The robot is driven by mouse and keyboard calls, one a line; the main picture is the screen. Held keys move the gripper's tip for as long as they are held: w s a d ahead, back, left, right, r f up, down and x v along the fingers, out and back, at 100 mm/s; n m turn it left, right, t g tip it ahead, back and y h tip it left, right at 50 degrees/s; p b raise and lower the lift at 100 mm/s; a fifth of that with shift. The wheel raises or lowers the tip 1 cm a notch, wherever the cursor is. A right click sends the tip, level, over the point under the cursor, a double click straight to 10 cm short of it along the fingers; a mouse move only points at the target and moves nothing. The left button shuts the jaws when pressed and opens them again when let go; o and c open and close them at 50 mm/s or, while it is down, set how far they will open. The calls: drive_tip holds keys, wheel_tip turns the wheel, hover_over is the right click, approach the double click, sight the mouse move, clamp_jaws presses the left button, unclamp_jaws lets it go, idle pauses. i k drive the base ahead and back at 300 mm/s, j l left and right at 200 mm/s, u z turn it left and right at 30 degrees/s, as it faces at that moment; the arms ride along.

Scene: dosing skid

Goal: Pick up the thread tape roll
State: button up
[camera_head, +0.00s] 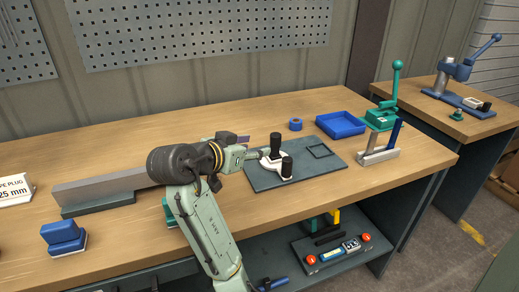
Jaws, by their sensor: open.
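The thread tape roll is most likely the small blue ring (295,124) on the wooden bench, left of the blue tray. It stands free of other things. My gripper (281,155) is at the end of my pale green arm, over the dark mat. Its two dark fingers are spread, with nothing visible between them. The ring is beyond the gripper and slightly to its right, apart from it. I cannot tell the gripper's height above the mat.
A blue tray (341,125) and a green lever press (383,109) stand at the back right. A long grey bar (103,188) and a blue block (62,235) are on the left. The bench around the ring is mostly clear.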

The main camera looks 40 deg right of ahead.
sight(295, 124)
drive_tip(key=z, duration=1.25)
